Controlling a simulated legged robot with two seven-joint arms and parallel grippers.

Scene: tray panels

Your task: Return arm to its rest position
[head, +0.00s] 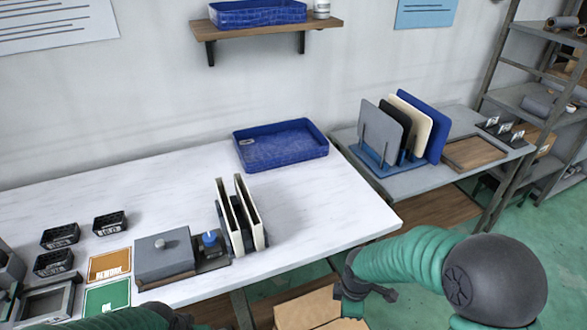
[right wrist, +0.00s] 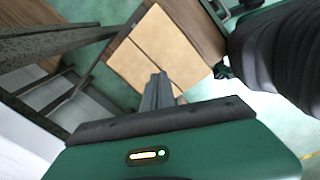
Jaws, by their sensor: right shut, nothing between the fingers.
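My right arm comes in from the right in the head view, green with a dark round joint. Its gripper (head: 366,290) hangs low in front of the table's right front corner, above a cardboard box (head: 312,308). In the right wrist view the fingers (right wrist: 158,88) are together and empty, with the box (right wrist: 150,58) beyond them. My left arm shows only at the bottom edge of the head view, and its gripper (head: 180,318) is mostly cut off, so its jaws cannot be made out.
The white table (head: 330,215) holds a blue tray (head: 282,146), a rack with cream panels (head: 240,215), a grey box (head: 163,254) and small black bins (head: 60,236). A side table carries a panel rack (head: 385,165) and a wooden tray (head: 475,153). Shelving (head: 520,100) stands right.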

